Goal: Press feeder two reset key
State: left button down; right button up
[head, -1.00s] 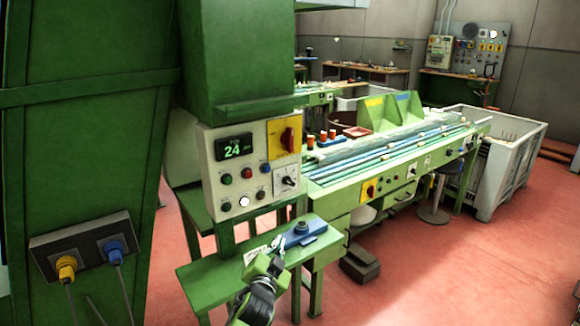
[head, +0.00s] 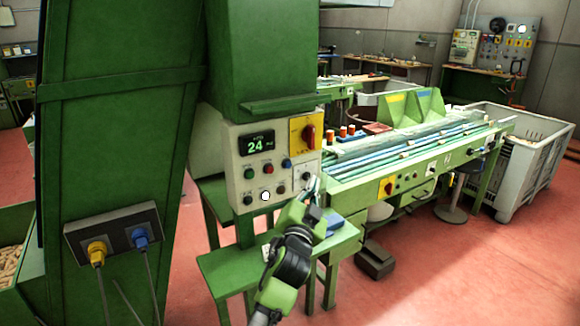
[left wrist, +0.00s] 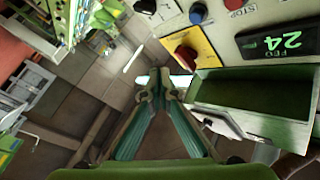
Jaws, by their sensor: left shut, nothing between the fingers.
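A pale control panel (head: 270,160) hangs on the green machine in the head view. It carries a display reading 24 (head: 256,145), a green button (head: 249,173), a red button (head: 268,168), a blue button (head: 287,163) and a lower row with a bright white key (head: 265,196). I cannot read which key is the feeder two reset. My left gripper (head: 314,186) is shut and empty, in front of the panel's lower right corner. In the left wrist view, its fingertips (left wrist: 156,82) meet near the panel's edge, beside the red rotary knob (left wrist: 186,57). My right gripper is not in view.
A small green table (head: 225,268) stands below the panel, with a blue item (head: 333,221) partly behind my gripper. A conveyor bench (head: 420,165) and a grey bin (head: 520,165) are at right. A socket box (head: 115,235) with cables is at left.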

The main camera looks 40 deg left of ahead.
aim_at(288, 165)
pick_arm(q)
jog(key=shift+w+a, duration=0.55)
jog(key=shift+a, duration=0.8)
jog(key=shift+w+a, duration=0.55)
jog(key=shift+a, duration=0.8)
jog(key=shift+w+a, duration=0.55)
jog(key=shift+a, duration=0.8)
jog(key=shift+w+a, duration=0.15)
jog(key=shift+a, duration=0.2)
jog(key=shift+w+a, duration=0.2)
jog(key=shift+a, duration=0.25)
jog(key=shift+d, duration=0.1)
jog(key=shift+s+d, duration=0.35)
jog(key=shift+d, duration=0.4)
